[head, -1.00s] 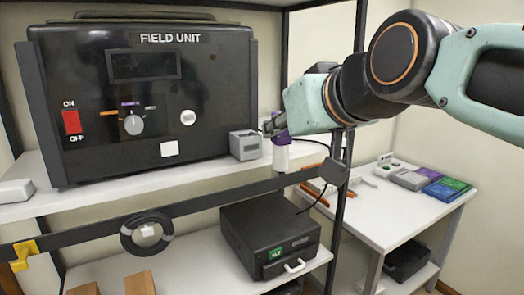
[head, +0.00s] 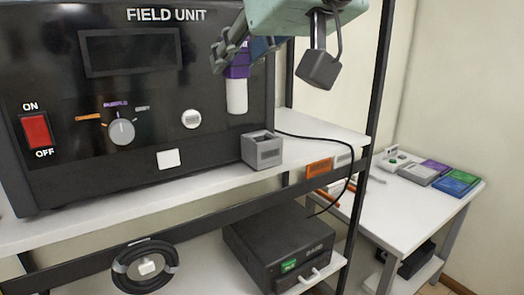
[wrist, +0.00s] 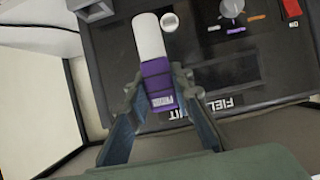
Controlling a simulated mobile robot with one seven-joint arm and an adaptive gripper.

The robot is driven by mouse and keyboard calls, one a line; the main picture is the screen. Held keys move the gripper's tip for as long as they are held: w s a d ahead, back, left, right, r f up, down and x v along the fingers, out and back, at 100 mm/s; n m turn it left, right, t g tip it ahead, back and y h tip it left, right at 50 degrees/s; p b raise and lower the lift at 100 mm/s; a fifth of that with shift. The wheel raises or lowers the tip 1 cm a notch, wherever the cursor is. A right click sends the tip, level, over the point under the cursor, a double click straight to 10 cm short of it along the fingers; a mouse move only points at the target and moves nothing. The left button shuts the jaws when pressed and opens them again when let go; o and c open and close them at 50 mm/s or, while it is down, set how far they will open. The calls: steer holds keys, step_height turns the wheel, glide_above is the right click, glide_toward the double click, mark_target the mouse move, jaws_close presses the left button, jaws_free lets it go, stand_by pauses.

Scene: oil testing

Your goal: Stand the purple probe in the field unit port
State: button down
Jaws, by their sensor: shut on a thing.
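The purple probe (head: 237,72) has a purple upper part and a white lower part. My gripper (head: 232,58) is shut on its purple part and holds it upright in the air, white end down. In the wrist view the probe (wrist: 152,45) sits between the fingertips (wrist: 158,88), its white end pointing away. The port, a small grey block with a square opening in its top (head: 262,149), stands on the shelf at the right front of the black field unit (head: 75,150). The probe hangs above the port and slightly left of it in the head view, clear of it.
A black cable (head: 350,172) runs from behind the port over the shelf edge. A rack post (head: 372,120) stands to the right. A black box (head: 290,245) sits on the lower shelf. A white side table (head: 400,215) holds several coloured cases.

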steer(key=shift+w+f, duration=0.15)
steer(key=shift+w, duration=0.4)
steer(key=w+d+f, duration=0.1)
steer(key=w+f, duration=0.2)
steer(key=w, duration=0.1)
steer(key=w+d+f, duration=0.1)
steer(key=w+f, duration=0.1)
steer(key=w, duration=0.2)
steer(key=w+f, duration=0.3)
steer(key=w, duration=0.1)
steer(key=shift+d+f, duration=0.3)
steer(key=shift+d, duration=0.1)
steer(key=shift+w+d+f, duration=0.1)
steer(key=shift+w+f, duration=0.15)
steer(key=shift+f, duration=0.15)
step_height(320, 180, down, 3)
steer(key=shift+w+f, duration=0.1)
steer(key=c, duration=1.7)
jaws_free()
